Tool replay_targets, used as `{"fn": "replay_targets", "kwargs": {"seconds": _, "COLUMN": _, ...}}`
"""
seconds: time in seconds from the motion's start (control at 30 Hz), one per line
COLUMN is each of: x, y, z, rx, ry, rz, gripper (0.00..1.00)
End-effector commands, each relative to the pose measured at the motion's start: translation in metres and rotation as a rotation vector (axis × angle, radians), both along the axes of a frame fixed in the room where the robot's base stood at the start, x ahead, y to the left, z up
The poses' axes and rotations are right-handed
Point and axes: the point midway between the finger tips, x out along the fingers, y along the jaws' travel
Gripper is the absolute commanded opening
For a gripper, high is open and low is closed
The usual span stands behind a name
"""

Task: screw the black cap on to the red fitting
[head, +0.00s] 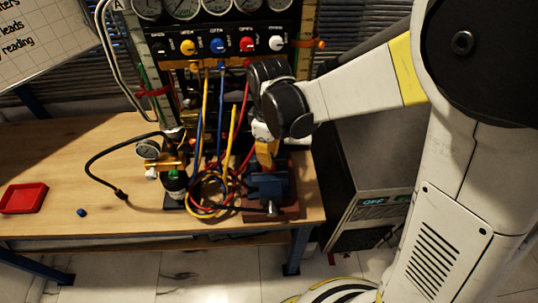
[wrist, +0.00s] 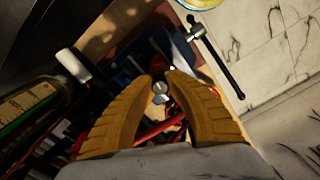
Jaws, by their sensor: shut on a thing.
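My gripper (head: 265,152) is above the blue vise (head: 268,184) at the right end of the workbench, fingers pointing down. In the wrist view its two yellow fingers (wrist: 162,82) close on a small round piece (wrist: 160,88). It looks grey and shiny on top and is most likely the black cap, though its colour is hard to confirm. The vise (wrist: 126,78) lies just beyond the fingertips in the wrist view. I cannot tell whether the held piece touches anything.
Red, blue and yellow hoses (head: 206,208) coil just left of the vise, below the gauge panel (head: 218,47). A small gauge on a brass valve (head: 172,160) stands further left. A red tray (head: 23,198) and small blue cap (head: 82,212) lie on clear bench at left.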

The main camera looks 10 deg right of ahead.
Motion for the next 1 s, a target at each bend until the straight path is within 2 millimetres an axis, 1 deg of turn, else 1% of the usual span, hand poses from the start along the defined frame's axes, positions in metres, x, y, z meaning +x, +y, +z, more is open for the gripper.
{"fn": "replay_targets", "kwargs": {"seconds": 0.07, "x": 0.0001, "y": 0.0002, "z": -0.0002, "rx": 0.0, "ry": 0.0, "rz": -0.027, "gripper": 0.01}}
{"fn": "replay_targets", "kwargs": {"seconds": 0.13, "x": 0.0001, "y": 0.0002, "z": -0.0004, "rx": 0.001, "ry": -0.001, "rz": -0.091, "gripper": 0.01}}
{"fn": "replay_targets", "kwargs": {"seconds": 0.2, "x": 0.0001, "y": 0.0002, "z": -0.0003, "rx": 0.001, "ry": -0.001, "rz": -0.108, "gripper": 0.01}}
{"fn": "replay_targets", "kwargs": {"seconds": 0.33, "x": 0.0, "y": 0.0001, "z": -0.0006, "rx": 0.0, "ry": -0.002, "rz": -0.22, "gripper": 0.01}}
{"fn": "replay_targets", "kwargs": {"seconds": 0.57, "x": 0.0, "y": 0.0001, "z": 0.0, "rx": 0.0, "ry": -0.001, "rz": -0.242, "gripper": 0.01}}
{"fn": "replay_targets", "kwargs": {"seconds": 0.6, "x": 0.0, "y": 0.0001, "z": 0.0, "rx": 0.0, "ry": -0.001, "rz": -0.241, "gripper": 0.27}}
{"fn": "replay_targets", "kwargs": {"seconds": 0.63, "x": 0.0, "y": 0.0001, "z": 0.0, "rx": 0.0, "ry": -0.001, "rz": -0.241, "gripper": 0.28}}
{"fn": "replay_targets", "kwargs": {"seconds": 0.83, "x": 0.0, "y": 0.0001, "z": 0.0, "rx": 0.0, "ry": -0.001, "rz": -0.24, "gripper": 0.28}}
{"fn": "replay_targets", "kwargs": {"seconds": 0.87, "x": 0.0, "y": 0.0001, "z": 0.0, "rx": 0.0, "ry": -0.001, "rz": -0.24, "gripper": 0.37}}
{"fn": "replay_targets", "kwargs": {"seconds": 0.9, "x": 0.0, "y": 0.0001, "z": 0.0, "rx": 0.0, "ry": -0.001, "rz": -0.24, "gripper": 0.49}}
{"fn": "replay_targets", "kwargs": {"seconds": 0.93, "x": 0.0, "y": 0.0001, "z": 0.0, "rx": 0.0, "ry": -0.001, "rz": -0.24, "gripper": 0.56}}
{"fn": "replay_targets", "kwargs": {"seconds": 1.0, "x": 0.0, "y": 0.0, "z": 0.0, "rx": 0.0, "ry": -0.001, "rz": -0.24, "gripper": 0.56}}
